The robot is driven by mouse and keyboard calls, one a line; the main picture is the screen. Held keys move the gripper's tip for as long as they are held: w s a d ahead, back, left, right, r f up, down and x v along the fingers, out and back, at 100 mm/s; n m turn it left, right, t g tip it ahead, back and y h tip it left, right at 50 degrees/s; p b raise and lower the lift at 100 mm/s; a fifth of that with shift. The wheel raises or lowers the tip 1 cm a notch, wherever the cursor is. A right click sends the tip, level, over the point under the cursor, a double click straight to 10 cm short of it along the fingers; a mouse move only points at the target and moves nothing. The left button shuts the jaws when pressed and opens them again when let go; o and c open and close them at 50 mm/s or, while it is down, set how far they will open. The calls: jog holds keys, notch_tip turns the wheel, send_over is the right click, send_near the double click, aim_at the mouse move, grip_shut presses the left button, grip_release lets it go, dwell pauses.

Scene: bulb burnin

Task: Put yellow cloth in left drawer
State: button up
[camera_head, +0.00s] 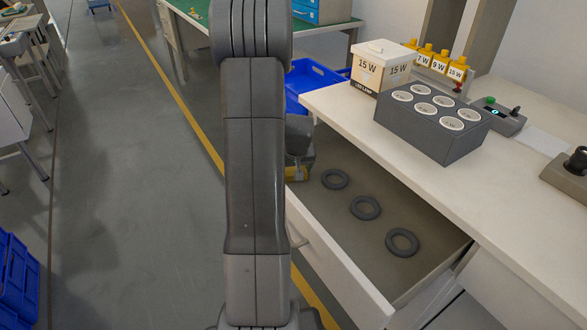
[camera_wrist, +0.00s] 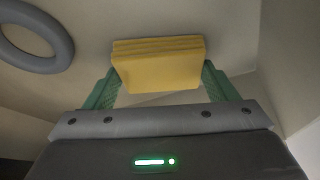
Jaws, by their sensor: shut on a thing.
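The yellow cloth (camera_wrist: 158,66) is a folded, layered block between the green fingers of my gripper (camera_wrist: 160,84) in the wrist view. My gripper is shut on it. In the head view the cloth (camera_head: 297,174) shows as a small yellow patch below my gripper (camera_head: 298,160), partly hidden by my arm. They are at the far left end of the open drawer (camera_head: 375,247) under the white workbench. The wrist view shows the drawer's floor and walls around the cloth. I cannot tell whether the cloth touches the drawer floor.
Three dark grey rings (camera_head: 366,208) lie in a row in the drawer; one ring (camera_wrist: 35,40) is near my gripper. The workbench (camera_head: 345,113) overhangs the drawer's right side and bears a grey socket block (camera_head: 440,143) and a lidded 15 W box (camera_head: 381,70). A blue crate (camera_head: 308,80) stands behind.

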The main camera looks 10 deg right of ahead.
jog(key=shift+f, duration=0.2)
jog(key=o, duration=1)
jog(key=shift+r, duration=0.15)
jog(key=shift+r, duration=0.2)
jog(key=p+v, duration=0.2)
jog(key=v, duration=0.9)
jog(key=shift+s+r, duration=0.15)
jog(key=shift+r, duration=0.2)
jog(key=shift+r, duration=0.1)
